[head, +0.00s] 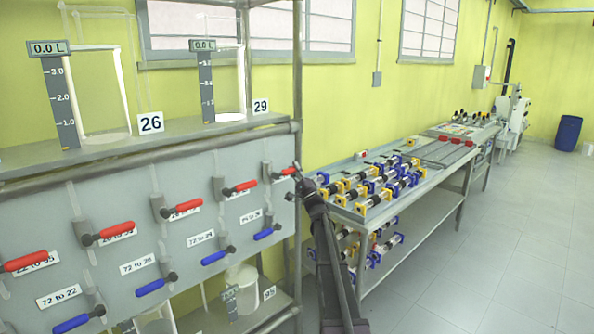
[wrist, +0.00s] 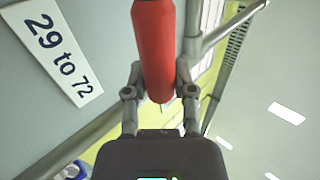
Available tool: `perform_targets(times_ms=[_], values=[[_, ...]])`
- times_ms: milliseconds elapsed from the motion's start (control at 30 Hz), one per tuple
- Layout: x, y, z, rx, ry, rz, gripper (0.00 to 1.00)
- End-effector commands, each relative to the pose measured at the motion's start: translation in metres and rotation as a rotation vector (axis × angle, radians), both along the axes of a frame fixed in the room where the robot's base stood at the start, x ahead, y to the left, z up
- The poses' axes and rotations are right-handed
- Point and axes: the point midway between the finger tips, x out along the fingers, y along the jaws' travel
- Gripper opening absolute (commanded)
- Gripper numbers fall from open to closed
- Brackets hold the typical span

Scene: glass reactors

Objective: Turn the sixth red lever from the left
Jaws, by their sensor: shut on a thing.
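A row of red levers runs along the upper part of the grey panel (head: 150,205). The rightmost red lever in the head view (head: 287,171) points right, roughly level. My gripper (head: 299,174) is at its outer end. In the wrist view, the red lever (wrist: 155,45) lies between the two fingers of my gripper (wrist: 160,88), which are closed on its end. A label (wrist: 56,47) reading "29 to 72" is beside it. Other red levers (head: 240,187) (head: 115,229) to its left also point right. The left end of the row is cut off.
Blue levers (head: 267,232) form a lower row on the panel. Glass vessels (head: 100,90) stand on the shelf above. A metal post (head: 297,70) rises near my gripper. A bench with valves (head: 400,180) stands to the right, with open floor (head: 500,255) beyond.

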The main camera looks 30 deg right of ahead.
Motion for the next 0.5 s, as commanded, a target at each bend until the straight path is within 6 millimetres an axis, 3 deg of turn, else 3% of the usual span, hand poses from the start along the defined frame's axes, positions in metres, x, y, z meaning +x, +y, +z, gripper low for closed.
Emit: perform_targets(times_ms=[167,200,300,500], values=[[-0.003,-0.001,-0.002,-0.012,0.002,0.001,0.00],[-0.004,-0.003,-0.002,-0.012,0.002,-0.001,0.45],[-0.005,-0.007,-0.001,-0.010,0.002,-0.006,0.69],[-0.007,-0.013,-0.001,-0.008,0.001,-0.013,0.69]])
